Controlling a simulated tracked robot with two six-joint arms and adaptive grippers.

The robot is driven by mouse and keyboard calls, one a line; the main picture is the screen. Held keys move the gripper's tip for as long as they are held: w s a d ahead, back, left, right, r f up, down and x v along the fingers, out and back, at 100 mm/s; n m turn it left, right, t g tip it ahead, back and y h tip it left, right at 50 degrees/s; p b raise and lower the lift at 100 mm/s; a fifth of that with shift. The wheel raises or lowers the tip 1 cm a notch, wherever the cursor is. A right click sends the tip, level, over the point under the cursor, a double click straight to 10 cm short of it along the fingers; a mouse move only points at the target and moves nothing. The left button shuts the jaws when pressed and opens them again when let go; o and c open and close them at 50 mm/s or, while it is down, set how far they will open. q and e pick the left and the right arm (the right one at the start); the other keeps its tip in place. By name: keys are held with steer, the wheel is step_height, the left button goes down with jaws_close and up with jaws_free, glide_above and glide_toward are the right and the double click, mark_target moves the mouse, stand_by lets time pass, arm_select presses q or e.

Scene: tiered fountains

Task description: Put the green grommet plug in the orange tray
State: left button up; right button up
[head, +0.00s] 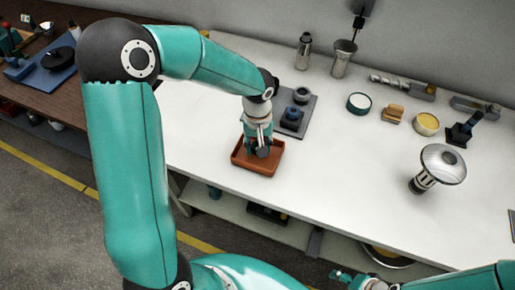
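The orange tray (239,164) lies near the front edge of the white table. My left gripper (259,153) points down over the tray, its fingertips at or just above the tray floor. The fingers are small and dark here, and I cannot tell whether they are open or shut, or whether they hold anything. I cannot make out the green grommet plug; it may be hidden by the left gripper. My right gripper (340,275) is low at the bottom of the view, in front of the table and away from the tray. Its opening is unclear.
A grey mat (309,118) with dark round parts lies behind the tray. A round tin (359,103), a wooden block (393,113), a yellow-topped tin (427,124) and a domed metal piece (443,164) stand to the right. The table's middle front is clear.

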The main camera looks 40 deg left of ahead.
arm_select(q)
step_height(320, 180, down, 2)
steer(key=shift+f, duration=0.1)
steer(key=o, duration=0.9)
